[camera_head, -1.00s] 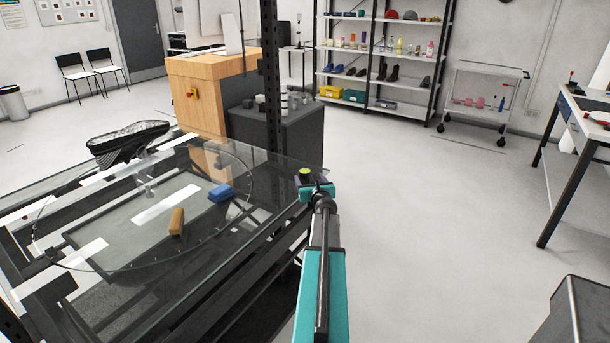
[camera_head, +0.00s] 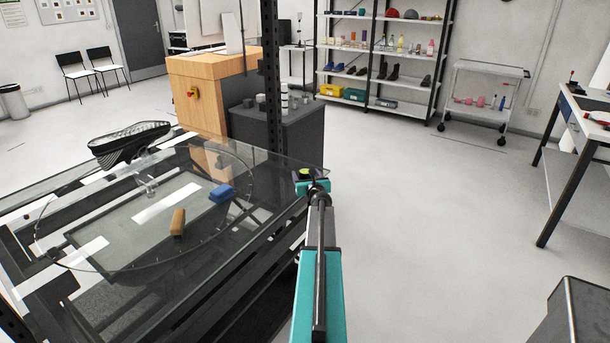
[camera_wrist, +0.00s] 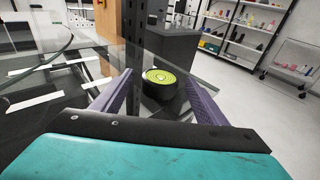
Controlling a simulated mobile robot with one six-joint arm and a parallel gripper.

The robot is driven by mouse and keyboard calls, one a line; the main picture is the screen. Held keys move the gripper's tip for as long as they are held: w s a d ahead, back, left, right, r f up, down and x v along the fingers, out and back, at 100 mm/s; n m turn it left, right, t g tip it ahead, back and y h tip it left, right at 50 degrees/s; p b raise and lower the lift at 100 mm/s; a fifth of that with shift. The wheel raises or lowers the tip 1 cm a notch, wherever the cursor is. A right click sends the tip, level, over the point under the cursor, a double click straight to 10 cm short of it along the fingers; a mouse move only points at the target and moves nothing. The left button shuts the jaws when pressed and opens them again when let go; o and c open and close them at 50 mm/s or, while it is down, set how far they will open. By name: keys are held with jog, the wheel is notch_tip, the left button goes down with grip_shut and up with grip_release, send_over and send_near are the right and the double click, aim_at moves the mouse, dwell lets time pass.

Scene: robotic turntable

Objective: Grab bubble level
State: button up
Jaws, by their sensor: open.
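The bubble level (camera_wrist: 160,79) is a small round black disc with a yellow-green top. In the wrist view it sits at the glass table's corner, near a dark upright post, between the two purple fingers of my gripper (camera_wrist: 158,97). The fingers stand apart on either side of it, and I cannot tell whether either touches it. In the head view the level (camera_head: 305,172) shows as a yellow-green spot just beyond the end of my gripper (camera_head: 311,181). My gripper is open, and its fingers are hard to make out in that view.
The glass tabletop (camera_head: 120,262) carries a blue block (camera_head: 221,193), a brown block (camera_head: 178,222) and a black mesh shoe-like object (camera_head: 128,143). A dark post (camera_head: 272,80) rises behind the table corner. Open floor lies to the right.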

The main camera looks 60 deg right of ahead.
aim_at(306, 173)
jog(key=shift+c, duration=0.3)
jog(key=c, duration=1.1)
jog(key=shift+c, duration=0.2)
jog(key=shift+r, duration=0.75)
notch_tip(306, 173, up, 2)
jog(key=shift+p, duration=0.45)
jog(key=s+b+v, duration=0.1)
jog(key=v, duration=0.7)
jog(key=s+d+f+b+v, duration=0.1)
jog(key=v, duration=0.6)
jog(key=shift+s, duration=0.2)
